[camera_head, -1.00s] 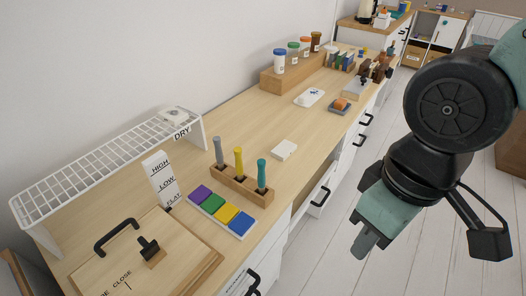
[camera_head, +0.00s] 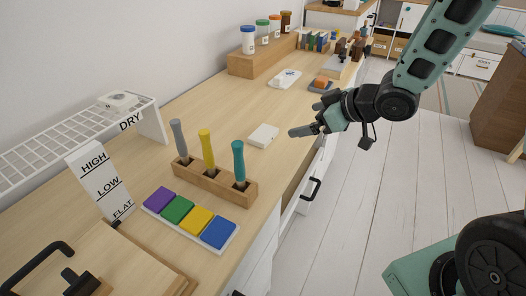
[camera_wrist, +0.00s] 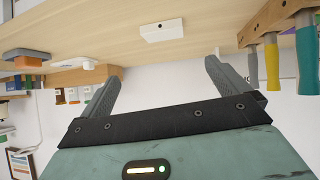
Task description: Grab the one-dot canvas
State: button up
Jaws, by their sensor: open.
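A small white block (camera_head: 263,135) lies flat on the desk, right of the wooden tool holder. In the wrist view the white block (camera_wrist: 161,31) shows a small dark mark on its side, and I cannot make out a clear dot count. Another white block (camera_head: 118,101) with a mark on top sits on the white wire rack. My gripper (camera_head: 303,131) is open and empty, just right of the block on the desk and apart from it. In the wrist view its two fingers (camera_wrist: 162,72) are spread, with the block beyond them between the tips.
The wooden holder (camera_head: 207,185) bears grey, yellow and teal-handled tools. A tray of coloured pads (camera_head: 230,248) lies in front of it. A white dish (camera_head: 284,79) and a jar shelf (camera_head: 240,66) stand farther back. Drawer handles (camera_head: 311,189) jut from the desk front.

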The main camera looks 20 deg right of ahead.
aim_at(264, 133)
jog(key=s+d+f+y+b, duration=0.1)
jog(key=d+f+y+b, duration=0.2)
jog(key=d+f, duration=0.1)
jog(key=shift+t, duration=0.5)
jog(key=b+x, duration=0.1)
jog(key=x, duration=1)
jog(key=b+x, duration=0.1)
jog(key=x, duration=0.5)
jog(key=shift+s+a+r+b, duration=0.2)
jog(key=shift+a+b, duration=0.15)
jog(key=shift+a, duration=0.15)
jog(key=c, duration=0.9)
